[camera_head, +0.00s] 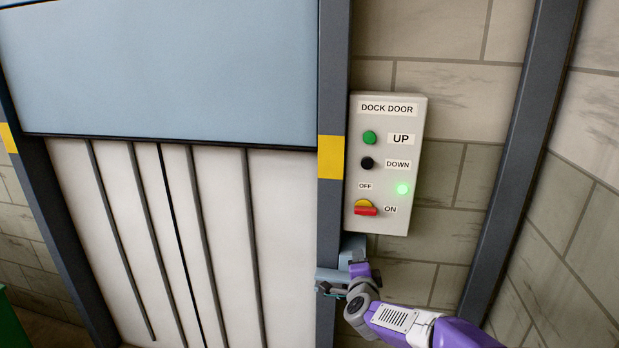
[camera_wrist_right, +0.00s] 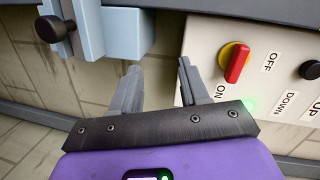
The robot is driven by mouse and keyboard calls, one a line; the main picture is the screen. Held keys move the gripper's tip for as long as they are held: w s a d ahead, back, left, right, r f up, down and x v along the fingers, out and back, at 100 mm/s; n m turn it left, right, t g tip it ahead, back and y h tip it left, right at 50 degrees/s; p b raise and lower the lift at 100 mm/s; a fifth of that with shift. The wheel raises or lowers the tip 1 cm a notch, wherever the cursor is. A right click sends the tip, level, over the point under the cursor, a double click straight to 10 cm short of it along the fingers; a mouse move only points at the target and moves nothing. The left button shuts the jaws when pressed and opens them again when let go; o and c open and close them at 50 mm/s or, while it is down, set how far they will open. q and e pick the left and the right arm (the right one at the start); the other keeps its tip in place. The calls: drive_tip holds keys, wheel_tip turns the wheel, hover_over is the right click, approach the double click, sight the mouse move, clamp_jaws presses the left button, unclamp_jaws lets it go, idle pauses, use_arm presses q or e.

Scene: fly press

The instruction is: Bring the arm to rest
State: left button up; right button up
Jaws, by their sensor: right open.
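My right arm (camera_head: 395,318) comes in from the lower right of the head view. My right gripper (camera_wrist_right: 158,66) is open in the right wrist view, with nothing between its fingers. It is below the dock door control box (camera_head: 414,145), near a pale blue block (camera_wrist_right: 125,32) with a dark knob (camera_wrist_right: 52,29). Its fingers are hard to make out in the head view. On the box, the red and yellow rotary switch (camera_head: 365,208) has its handle toward ON. It also shows in the right wrist view (camera_wrist_right: 237,63). The green lamp (camera_head: 403,189) is lit. My left gripper is not in view.
A dark door post (camera_head: 333,90) stands left of the box, and another dark post (camera_head: 515,165) stands to its right. A blue-grey panel (camera_head: 165,65) hangs above a pale ribbed surface (camera_head: 228,220). The block wall (camera_head: 450,165) is behind.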

drive_tip(key=s+a+f+n+g+y+p, duration=0.1)
drive_tip(key=s+a+f+n+g, duration=0.15)
drive_tip(key=s+f, duration=0.45)
drive_tip(key=s+a+f+n+g+y+p, duration=0.1)
drive_tip(key=s+f+n+g+y, duration=0.2)
drive_tip(key=f, duration=0.9)
drive_tip(key=s+a+f+n+g+p, duration=0.1)
drive_tip(key=s+a+f+n+g, duration=0.2)
drive_tip(key=s+f, duration=0.45)
drive_tip(key=s+a+f+n+g+y, duration=0.1)
drive_tip(key=s+f+n+g, duration=0.2)
drive_tip(key=s, duration=0.8)
drive_tip(key=s+a+f+n+g+y+p, duration=0.1)
drive_tip(key=s+a+f+n+g+y, duration=0.1)
drive_tip(key=s+f, duration=0.5)
drive_tip(key=s+n+g, duration=0.1)
drive_tip(key=s, duration=0.3)
drive_tip(key=shift+g+p, duration=0.3)
drive_tip(key=shift+g, duration=0.05)
